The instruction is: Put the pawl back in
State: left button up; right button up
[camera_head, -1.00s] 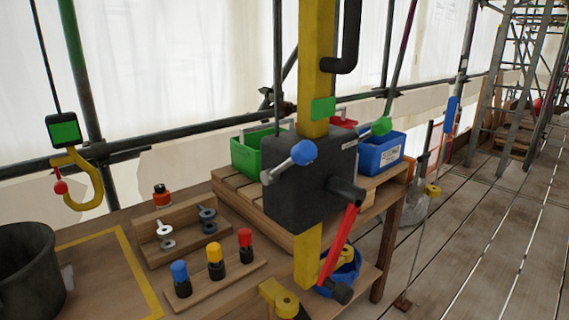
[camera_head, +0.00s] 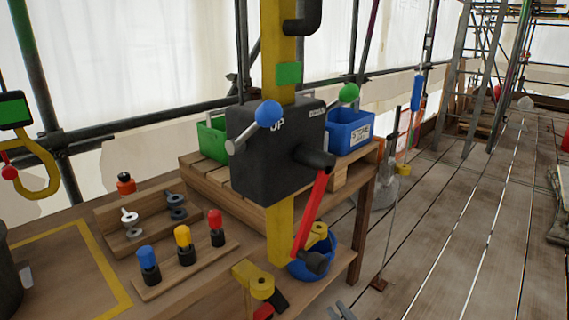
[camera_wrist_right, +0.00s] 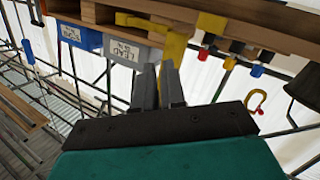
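A dark box (camera_head: 270,165) rides on a yellow upright post (camera_head: 281,231). A lever with a blue ball (camera_head: 268,113) sits at its front, by the letters "UP". A lever with a green ball (camera_head: 348,93) sticks out at its far right. A red handle (camera_head: 311,216) slants down from a dark stub on its right side. I cannot tell which part is the pawl. My right gripper (camera_head: 343,310) just shows at the bottom edge, low and right of the post. In the right wrist view its fingers (camera_wrist_right: 159,75) look slightly apart and empty. My left gripper is not in view.
Blue, yellow and red capped pegs (camera_head: 184,245) stand on a wooden bench, before a rack (camera_head: 150,215) of metal pins. Green (camera_head: 212,138) and blue (camera_head: 350,130) bins stand behind the box. A blue bucket (camera_head: 325,262) sits low beside the post. Plank floor lies open at right.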

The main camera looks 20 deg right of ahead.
aim_at(252, 129)
jog(key=w+r+t, duration=0.1)
jog(key=w+r+n+t+b, duration=0.1)
jog(key=r, duration=0.1)
jog(key=w+d+r+n, duration=0.1)
jog(key=shift+r+t+b, duration=0.25)
jog(key=shift+t+b, duration=0.15)
grip_shut()
pick_arm(q)
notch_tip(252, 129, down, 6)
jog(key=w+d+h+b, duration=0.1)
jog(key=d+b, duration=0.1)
jog(key=b, duration=0.4)
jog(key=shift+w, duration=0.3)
pick_arm(e)
jog(key=s+a+r+n+y, duration=0.1)
jog(key=s+r+n+y, duration=0.1)
jog(key=r+n+y, duration=0.7)
jog(key=s+a+r+n+g+y, duration=0.1)
jog(key=r+n+y, duration=0.8)
jog(key=n, duration=0.5)
jog(key=shift+s+a+y, duration=0.35)
jog(key=shift+s+y, duration=0.05)
jog(key=shift+y, duration=0.2)
pick_arm(q)
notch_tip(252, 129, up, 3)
jog(key=p, duration=0.3)
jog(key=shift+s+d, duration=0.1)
pick_arm(e)
jog(key=x, duration=1.4)
